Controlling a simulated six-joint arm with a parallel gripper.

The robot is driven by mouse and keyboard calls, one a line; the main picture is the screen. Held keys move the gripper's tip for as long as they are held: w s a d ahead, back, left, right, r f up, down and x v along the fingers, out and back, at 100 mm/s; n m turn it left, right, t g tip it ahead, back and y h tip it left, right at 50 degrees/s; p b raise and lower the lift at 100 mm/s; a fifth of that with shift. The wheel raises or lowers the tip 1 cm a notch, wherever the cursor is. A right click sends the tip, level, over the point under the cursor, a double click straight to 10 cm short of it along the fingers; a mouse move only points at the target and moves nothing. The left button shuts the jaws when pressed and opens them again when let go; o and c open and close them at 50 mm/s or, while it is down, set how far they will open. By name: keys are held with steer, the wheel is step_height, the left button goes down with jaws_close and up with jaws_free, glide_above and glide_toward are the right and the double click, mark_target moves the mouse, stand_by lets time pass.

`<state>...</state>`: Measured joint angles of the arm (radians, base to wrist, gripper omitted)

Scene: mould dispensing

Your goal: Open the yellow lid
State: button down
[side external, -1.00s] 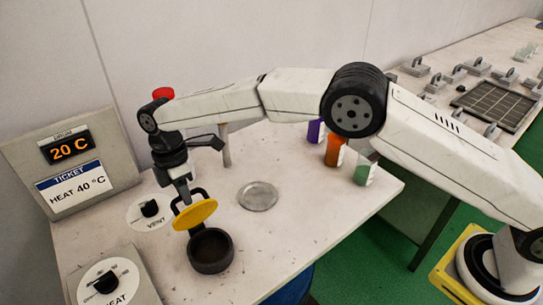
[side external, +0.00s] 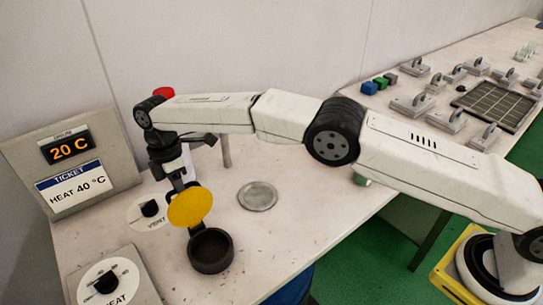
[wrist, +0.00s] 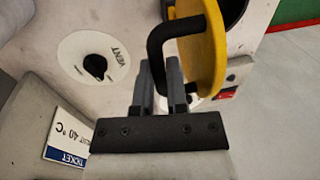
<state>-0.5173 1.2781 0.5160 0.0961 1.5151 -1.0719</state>
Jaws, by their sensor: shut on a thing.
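The yellow lid (side external: 190,207) stands tilted up, nearly on edge, at the back of the dark round pot (side external: 211,268), whose mouth is uncovered. In the wrist view the lid (wrist: 216,45) shows nearly edge-on, with a black bent handle (wrist: 160,40) on its face. My gripper (side external: 181,185) is behind the lid, partly hidden by it. In the wrist view its fingers (wrist: 161,82) are shut on the handle. Part of the pot's dark mouth (wrist: 233,10) shows beyond the lid.
The VENT dial (side external: 150,210) is left of the lid, and the HEAT dial (side external: 105,280) is at the front left. The display panel (side external: 70,160) reads 20 C, with a ticket for HEAT 40 °C. A flat metal disc (side external: 257,196) lies right of the lid, with bare table around it.

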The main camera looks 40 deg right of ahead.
steer(key=shift+w+d+f, duration=0.3)
steer(key=shift+w+f, duration=0.25)
steer(key=shift+f, duration=0.1)
stand_by(0.7)
steer(key=c, duration=0.6)
jaws_free()
steer(key=shift+r, duration=0.1)
steer(key=shift+c, duration=0.2)
steer(key=shift+a+r, duration=0.1)
steer(key=shift+a, duration=0.05)
steer(key=shift+a+r, duration=0.1)
steer(key=shift+r, duration=0.05)
